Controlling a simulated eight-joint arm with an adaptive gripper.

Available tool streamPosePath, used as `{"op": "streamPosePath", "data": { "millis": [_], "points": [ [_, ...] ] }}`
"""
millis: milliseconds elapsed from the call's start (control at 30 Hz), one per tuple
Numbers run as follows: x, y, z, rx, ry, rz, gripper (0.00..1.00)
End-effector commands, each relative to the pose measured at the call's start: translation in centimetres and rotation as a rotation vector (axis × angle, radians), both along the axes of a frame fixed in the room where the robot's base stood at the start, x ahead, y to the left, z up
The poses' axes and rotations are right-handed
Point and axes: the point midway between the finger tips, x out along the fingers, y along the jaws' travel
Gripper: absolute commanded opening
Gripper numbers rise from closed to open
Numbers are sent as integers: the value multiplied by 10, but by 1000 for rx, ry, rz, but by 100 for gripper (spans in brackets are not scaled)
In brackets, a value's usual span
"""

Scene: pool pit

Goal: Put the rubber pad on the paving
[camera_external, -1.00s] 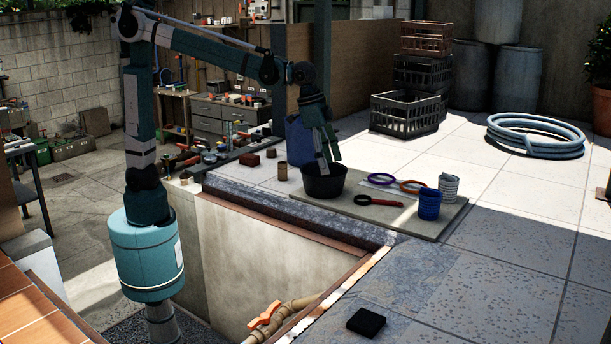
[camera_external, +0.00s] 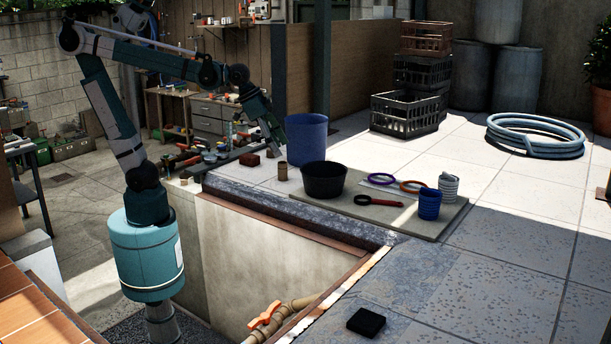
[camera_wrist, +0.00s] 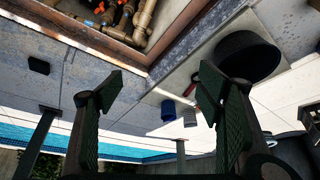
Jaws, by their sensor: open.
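A small black square pad, which looks like the rubber pad (camera_external: 366,322), lies flat on the dark stone paving (camera_external: 480,290) at the near right of the pit. It also shows at the left of the wrist view (camera_wrist: 38,65). My gripper (camera_external: 277,138) is up at the pit's far side, left of the blue bin and far from the pad. In the wrist view my gripper (camera_wrist: 160,92) has its two green fingers wide apart with nothing between them.
A black tub (camera_external: 324,182), rings, a magnifier-like tool (camera_external: 376,201) and a blue cup (camera_external: 429,204) stand on or by a flat board (camera_external: 400,220). A blue bin (camera_external: 307,140) stands behind. The open pit (camera_external: 270,250) has pipes. Paving around the pad is clear.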

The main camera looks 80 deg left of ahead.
Motion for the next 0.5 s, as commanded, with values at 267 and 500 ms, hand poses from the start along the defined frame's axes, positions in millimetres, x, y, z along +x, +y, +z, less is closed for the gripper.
{"op": "streamPosePath", "data": {
  "millis": [267,500],
  "points": [
    [-49,44,-22,-8,-51,69,66],
    [-89,76,-46,-12,-96,126,66]
  ]
}}
